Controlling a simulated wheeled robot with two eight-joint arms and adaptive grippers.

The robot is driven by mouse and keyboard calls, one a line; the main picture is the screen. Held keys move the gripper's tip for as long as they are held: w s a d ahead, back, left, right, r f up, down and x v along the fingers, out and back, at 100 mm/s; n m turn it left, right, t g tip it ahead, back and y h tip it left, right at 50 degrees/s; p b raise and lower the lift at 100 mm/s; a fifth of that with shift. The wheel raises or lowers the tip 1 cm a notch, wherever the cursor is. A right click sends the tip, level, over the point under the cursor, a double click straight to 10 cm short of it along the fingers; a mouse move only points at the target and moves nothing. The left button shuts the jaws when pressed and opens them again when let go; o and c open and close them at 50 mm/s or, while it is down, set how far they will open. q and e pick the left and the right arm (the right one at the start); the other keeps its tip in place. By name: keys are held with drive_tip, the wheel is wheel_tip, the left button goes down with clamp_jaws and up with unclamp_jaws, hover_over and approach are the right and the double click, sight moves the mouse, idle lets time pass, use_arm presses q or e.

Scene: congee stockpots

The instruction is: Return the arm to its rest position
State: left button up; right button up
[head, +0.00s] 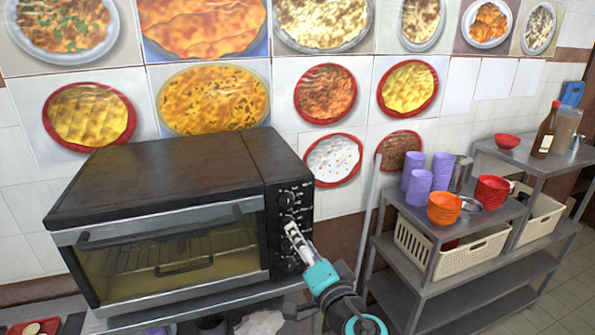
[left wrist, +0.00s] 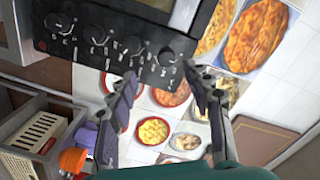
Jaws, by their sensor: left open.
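My left gripper (head: 291,232) is in front of the right-hand control panel of a black toaster oven (head: 160,172), close to its knobs. I cannot tell whether it touches the panel. In the left wrist view, the two dark fingers of my left gripper (left wrist: 161,76) are spread apart with nothing between them. The oven's knob panel (left wrist: 108,42) lies just past the fingertips there, with a row of dark knobs. The oven's glass front (head: 172,255) appears shut, with a wire rack behind it. My right gripper is in neither view.
A metal shelf (head: 455,287) stands to the right, with purple cups (head: 417,180), orange bowls (head: 443,207), red bowls (head: 491,190) and cream baskets (head: 470,254). A brown bottle (head: 546,130) stands farther back. Food pictures cover the tiled wall. Open floor shows at the lower right.

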use_arm(q)
drive_tip(key=s+a+f+n+g+b, duration=0.2)
drive_tip(key=a+f+g+b, duration=0.15)
drive_tip(key=a+f, duration=0.55)
drive_tip(key=s+a+f+n+g+b, duration=0.1)
drive_tip(key=s+a+f+g+b, duration=0.3)
drive_tip(key=a+f, duration=0.55)
drive_tip(key=s+f+n+h+b, duration=0.1)
drive_tip(key=s+f+h+b, duration=0.1)
drive_tip(key=f, duration=0.4)
drive_tip(key=s+a+f+n+g+h+b, duration=0.1)
drive_tip(key=s+f+n+h+b, duration=0.1)
drive_tip(key=s+f+b, duration=0.2)
drive_tip(key=s+f+n+g+h+b, duration=0.1)
drive_tip(key=s+f+b, duration=0.3)
drive_tip(key=f, duration=0.6)
drive_tip(key=shift+s+a+f+n+h, duration=0.2)
drive_tip(key=shift+s+a+n+h, duration=0.1)
drive_tip(key=shift+a+n+h, duration=0.15)
